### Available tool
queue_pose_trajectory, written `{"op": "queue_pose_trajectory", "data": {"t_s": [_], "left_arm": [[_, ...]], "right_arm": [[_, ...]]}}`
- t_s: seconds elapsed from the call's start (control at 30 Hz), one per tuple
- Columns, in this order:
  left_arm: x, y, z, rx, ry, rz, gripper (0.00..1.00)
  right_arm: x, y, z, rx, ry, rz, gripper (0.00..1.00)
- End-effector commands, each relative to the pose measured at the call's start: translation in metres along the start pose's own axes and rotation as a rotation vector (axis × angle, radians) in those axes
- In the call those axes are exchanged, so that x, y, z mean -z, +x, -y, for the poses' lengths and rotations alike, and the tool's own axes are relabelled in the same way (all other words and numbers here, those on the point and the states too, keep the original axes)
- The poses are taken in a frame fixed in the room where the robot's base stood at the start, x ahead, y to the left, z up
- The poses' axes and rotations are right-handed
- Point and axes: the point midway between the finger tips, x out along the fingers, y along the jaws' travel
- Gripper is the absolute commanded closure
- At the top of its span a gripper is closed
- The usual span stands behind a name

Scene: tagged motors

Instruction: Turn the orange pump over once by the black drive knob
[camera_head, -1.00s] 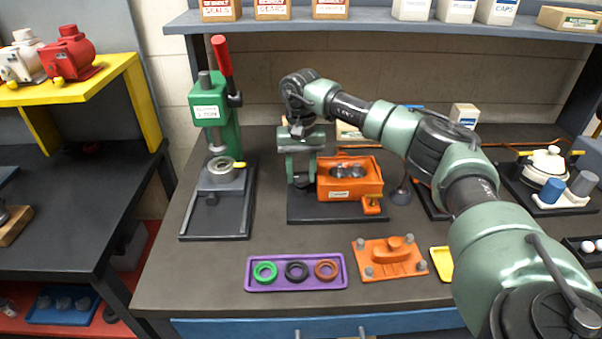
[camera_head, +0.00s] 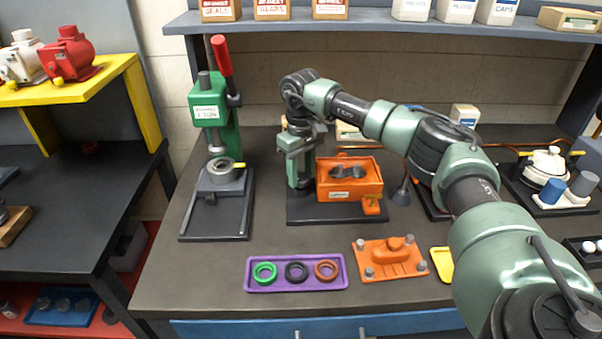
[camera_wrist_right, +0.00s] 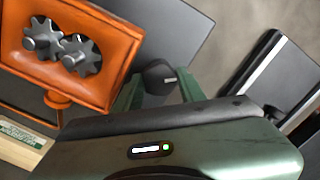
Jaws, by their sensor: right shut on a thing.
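The orange pump (camera_head: 338,193) sits on a black base plate (camera_head: 325,216) on the bench. Its front is open, and two dark meshing gears show inside it. They also show in the right wrist view (camera_wrist_right: 62,50). The black drive knob (camera_wrist_right: 158,75), with a pale mark, sits at the pump's side between the fingers of my right gripper (camera_wrist_right: 157,92). In the head view my right gripper (camera_head: 298,168) is at the pump's left side, shut on the knob, which it hides there. My left gripper is not in view.
A green press (camera_head: 209,108) stands left of the pump. In front lie a purple tray (camera_head: 296,286) with green, black and brown rings, and an orange cover (camera_head: 384,262) with grey bolts. A white device (camera_head: 548,163) stands right. A shelf (camera_head: 370,25) runs above.

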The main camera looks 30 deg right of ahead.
Motion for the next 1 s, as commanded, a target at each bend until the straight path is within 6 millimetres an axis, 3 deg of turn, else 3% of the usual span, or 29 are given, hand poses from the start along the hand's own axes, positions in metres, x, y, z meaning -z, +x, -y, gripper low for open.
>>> {"op": "queue_pose_trajectory", "data": {"t_s": [0.47, 0.5, 0.53, 0.87, 1.0], "left_arm": [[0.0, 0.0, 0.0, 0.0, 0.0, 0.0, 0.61], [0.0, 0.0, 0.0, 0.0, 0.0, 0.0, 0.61], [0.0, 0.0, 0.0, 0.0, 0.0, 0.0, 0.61], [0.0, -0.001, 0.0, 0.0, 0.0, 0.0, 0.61], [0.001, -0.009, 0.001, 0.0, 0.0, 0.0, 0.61]], "right_arm": [[0.004, -0.006, -0.002, -0.001, -0.008, -0.017, 1.0], [0.004, -0.005, -0.002, -0.001, -0.008, -0.016, 0.49], [0.003, -0.005, -0.002, -0.001, -0.008, -0.015, 0.41], [0.001, -0.003, 0.0, 0.0, -0.01, -0.006, 0.38], [0.002, -0.013, 0.006, 0.0, -0.011, -0.005, 0.38]]}}
